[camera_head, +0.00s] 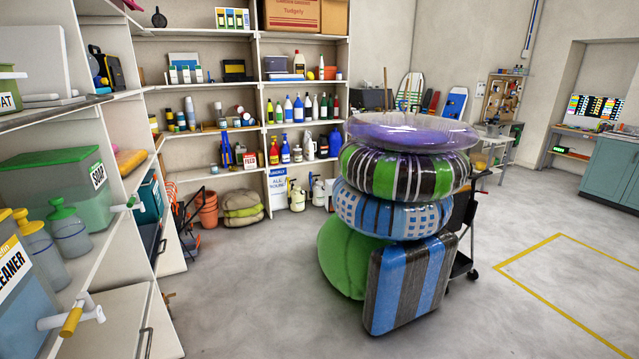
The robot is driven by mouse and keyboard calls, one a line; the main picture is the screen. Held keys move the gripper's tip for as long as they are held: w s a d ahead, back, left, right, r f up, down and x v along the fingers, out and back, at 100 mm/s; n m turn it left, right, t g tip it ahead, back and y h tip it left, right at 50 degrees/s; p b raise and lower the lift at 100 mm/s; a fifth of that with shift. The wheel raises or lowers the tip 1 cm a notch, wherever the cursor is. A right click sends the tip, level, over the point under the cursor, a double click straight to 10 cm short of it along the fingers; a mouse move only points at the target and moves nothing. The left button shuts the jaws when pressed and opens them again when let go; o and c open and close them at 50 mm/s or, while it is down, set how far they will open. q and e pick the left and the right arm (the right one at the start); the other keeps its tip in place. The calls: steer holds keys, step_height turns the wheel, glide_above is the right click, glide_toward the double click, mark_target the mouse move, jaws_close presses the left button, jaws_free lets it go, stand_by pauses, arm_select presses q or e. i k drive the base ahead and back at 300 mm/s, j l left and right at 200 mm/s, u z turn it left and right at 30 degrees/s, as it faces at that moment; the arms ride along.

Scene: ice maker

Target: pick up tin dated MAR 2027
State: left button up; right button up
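I cannot make out any tin with a readable MAR 2027 date. Several small tins or jars (181,121) stand on the middle shelf of the back shelving unit, with more small containers (239,114) to their right. They are too small and far away to read. Neither of my grippers shows in the head view.
A tall stack of swim rings (405,170) with a striped cushion (408,283) and a green ball (342,258) stands mid-floor, hiding part of the back shelves. Side shelves at left hold a green-lidded soap tub (62,182) and bottles (68,229). Floor (260,310) before them is clear.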

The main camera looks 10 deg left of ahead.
mark_target(214, 166)
steer(key=i+u, duration=0.2)
steer(key=i, duration=0.25)
steer(key=i+l+u, duration=0.2)
steer(key=i, duration=0.25)
steer(key=i+u, duration=0.4)
steer(key=i, duration=0.4)
steer(key=i+u, duration=0.2)
steer(key=i, duration=1.4)
steer(key=i+j+z, duration=0.15)
steer(key=i, duration=1.45)
steer(key=i+l+u, duration=0.1)
steer(key=i, duration=0.35)
steer(key=i+l, duration=0.2)
steer(key=i, duration=0.3)
steer(key=i+l+u, duration=0.15)
steer(key=i, duration=0.3)
